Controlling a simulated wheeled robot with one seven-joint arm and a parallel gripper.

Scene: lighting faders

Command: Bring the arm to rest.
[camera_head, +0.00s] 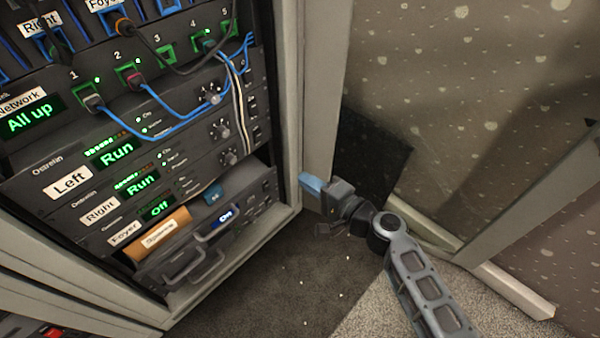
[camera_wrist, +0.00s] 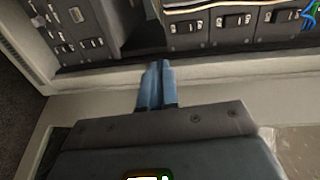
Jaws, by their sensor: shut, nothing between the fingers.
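My gripper (camera_head: 311,183) has blue fingers and is at the end of my grey arm. In the head view it is in front of the rack's right-hand frame post, with the arm reaching up from the bottom right. In the wrist view the blue fingers (camera_wrist: 157,84) lie side by side, shut, with nothing between them. They point toward the pale frame edge of the rack. I cannot tell whether the fingertips touch that edge.
The equipment rack (camera_head: 298,130) fills the left, with cables, displays and knobs. An orange roll (camera_head: 160,235) and a blue item (camera_head: 213,194) lie in its lower bay. A speckled panel (camera_head: 450,100) stands at the right.

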